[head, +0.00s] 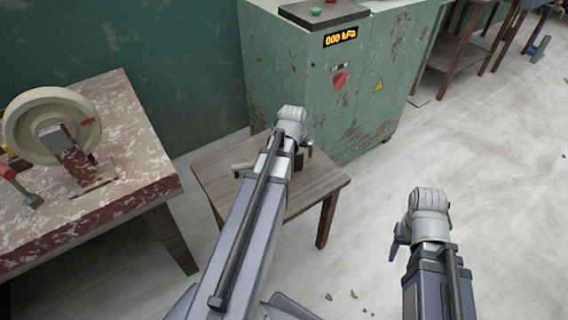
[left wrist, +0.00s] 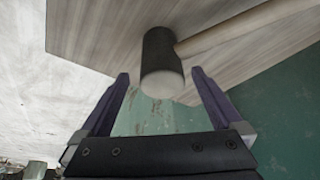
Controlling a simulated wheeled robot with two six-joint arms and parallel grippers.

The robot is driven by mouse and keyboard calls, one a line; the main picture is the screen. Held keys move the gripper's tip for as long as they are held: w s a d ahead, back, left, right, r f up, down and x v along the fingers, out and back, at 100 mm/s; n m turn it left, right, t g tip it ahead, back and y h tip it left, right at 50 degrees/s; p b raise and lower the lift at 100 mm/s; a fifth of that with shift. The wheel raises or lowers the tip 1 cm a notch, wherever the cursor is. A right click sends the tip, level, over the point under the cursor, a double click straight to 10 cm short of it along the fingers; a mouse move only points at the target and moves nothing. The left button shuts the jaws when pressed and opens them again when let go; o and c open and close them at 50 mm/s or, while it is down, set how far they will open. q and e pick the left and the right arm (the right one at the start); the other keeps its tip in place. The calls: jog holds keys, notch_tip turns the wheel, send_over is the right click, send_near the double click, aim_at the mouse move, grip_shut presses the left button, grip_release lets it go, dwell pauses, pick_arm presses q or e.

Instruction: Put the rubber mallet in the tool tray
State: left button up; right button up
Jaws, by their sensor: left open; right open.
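The rubber mallet has a black head with a pale end and a wooden handle; in the left wrist view its head (left wrist: 162,62) lies on the small wooden table, the handle running to the upper right. In the head view a pale handle-like piece (head: 243,166) shows beside my left arm, which hides the rest. My left gripper (head: 306,146) is open over the table; in the left wrist view its fingers (left wrist: 160,76) stand apart on either side of the mallet head, not closed on it. My right gripper (head: 398,238) is open over the floor, mostly hidden by its wrist. I see no tool tray.
The small table (head: 325,185) stands before a green cabinet (head: 335,90) with a pressure display. A worn red-white bench (head: 125,150) on the left carries a wheel (head: 28,125) and a red-handled tool (head: 20,186). Small scraps lie on the floor; the right side is open.

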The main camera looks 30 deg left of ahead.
pick_arm(q)
jog(key=shift+b+x, duration=2.5)
jog(key=shift+x, duration=0.15)
jog(key=shift+s+a, duration=0.1)
jog(key=shift+s, duration=0.05)
jog(key=shift+c, duration=0.3)
grip_shut()
